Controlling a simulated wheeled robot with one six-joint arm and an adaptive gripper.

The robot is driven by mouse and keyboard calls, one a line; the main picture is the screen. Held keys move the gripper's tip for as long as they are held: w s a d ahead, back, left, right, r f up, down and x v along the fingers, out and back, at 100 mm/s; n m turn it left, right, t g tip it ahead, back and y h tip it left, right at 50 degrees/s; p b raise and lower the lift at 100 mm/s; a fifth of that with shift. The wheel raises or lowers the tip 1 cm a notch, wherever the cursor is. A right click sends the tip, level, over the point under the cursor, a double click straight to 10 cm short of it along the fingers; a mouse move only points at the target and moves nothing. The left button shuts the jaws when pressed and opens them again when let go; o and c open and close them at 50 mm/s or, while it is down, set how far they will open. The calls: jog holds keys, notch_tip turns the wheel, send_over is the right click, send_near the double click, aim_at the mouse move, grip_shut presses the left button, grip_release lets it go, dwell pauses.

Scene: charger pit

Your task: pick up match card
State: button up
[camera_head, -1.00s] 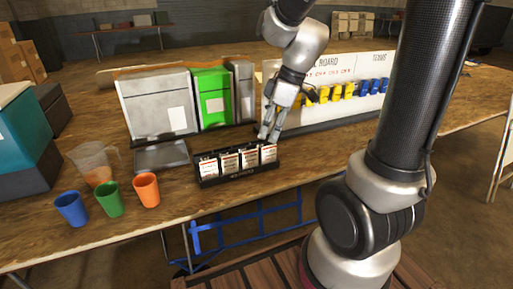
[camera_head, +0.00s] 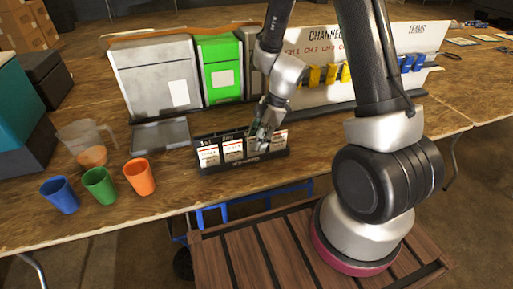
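The match cards stand in a row in a low black rack (camera_head: 262,161) on the wooden table. They are white with red and dark print. The leftmost card (camera_head: 208,156), the one beside it (camera_head: 233,150) and the rightmost card (camera_head: 280,139) show clearly. My gripper (camera_head: 262,143) points down at the rack, over the card between the last two, and partly covers that card. Its fingertips are small and overlap the cards, so I cannot tell whether they are open or shut, or touching a card.
Blue (camera_head: 60,195), green (camera_head: 99,186) and orange (camera_head: 139,177) cups and a clear jug (camera_head: 86,143) stand left of the rack. Grey bins and a green bin (camera_head: 220,72) stand behind it. A white channel board (camera_head: 405,75) with yellow and blue clips stands at back right.

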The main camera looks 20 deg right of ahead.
jog(key=shift+a+f, duration=0.2)
jog(key=shift+f, duration=0.3)
grip_shut()
